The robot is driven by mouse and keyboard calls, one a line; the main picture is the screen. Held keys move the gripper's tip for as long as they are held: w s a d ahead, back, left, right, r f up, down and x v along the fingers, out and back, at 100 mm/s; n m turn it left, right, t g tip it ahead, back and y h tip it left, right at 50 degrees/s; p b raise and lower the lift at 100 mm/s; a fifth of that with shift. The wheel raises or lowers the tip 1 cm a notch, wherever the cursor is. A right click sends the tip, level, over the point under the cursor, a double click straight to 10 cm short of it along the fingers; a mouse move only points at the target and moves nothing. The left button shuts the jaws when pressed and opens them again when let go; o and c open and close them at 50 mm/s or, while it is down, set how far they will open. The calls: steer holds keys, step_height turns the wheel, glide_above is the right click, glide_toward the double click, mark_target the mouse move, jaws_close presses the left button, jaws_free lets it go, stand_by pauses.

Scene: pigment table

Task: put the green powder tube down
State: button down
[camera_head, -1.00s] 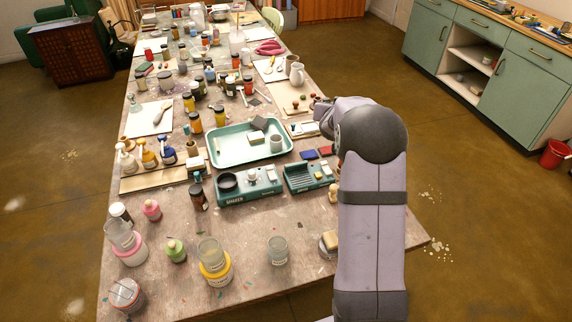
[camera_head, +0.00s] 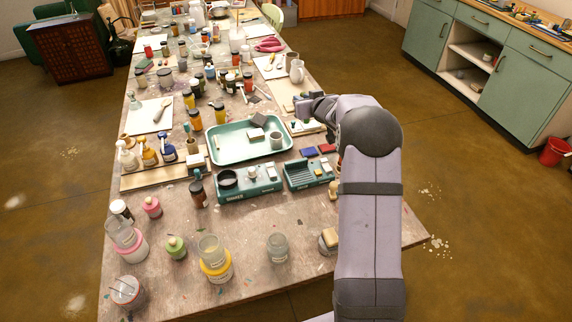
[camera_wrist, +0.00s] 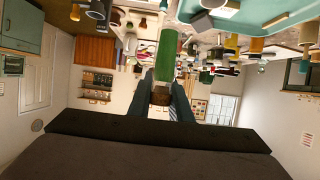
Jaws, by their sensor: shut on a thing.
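The green powder tube (camera_wrist: 167,55) stands between my two fingers in the wrist view, with a brown cap or end at the fingers. My gripper (camera_wrist: 166,98) is shut on that end, and the rest of the tube sticks out beyond the fingertips. The tube cannot be made out clearly in the head view.
A teal tray (camera_head: 221,155) with a cup and blocks lies left of my gripper. Jars crowd the table's far half. Bare tabletop (camera_head: 335,284) shows at the near right.

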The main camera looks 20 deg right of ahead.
steer(key=s+a+f+n+y, duration=0.1)
steer(key=a+f+n+y, duration=0.2)
steer(key=a+f, duration=0.2)
steer(key=a, duration=0.3)
steer(key=shift+s+f+m, duration=0.1)
steer(key=shift+m, duration=0.2)
steer(key=shift+f, duration=0.1)
steer(key=shift+f+p, duration=0.35)
steer(key=shift+f, duration=4.55)
steer(key=shift+f, duration=0.15)
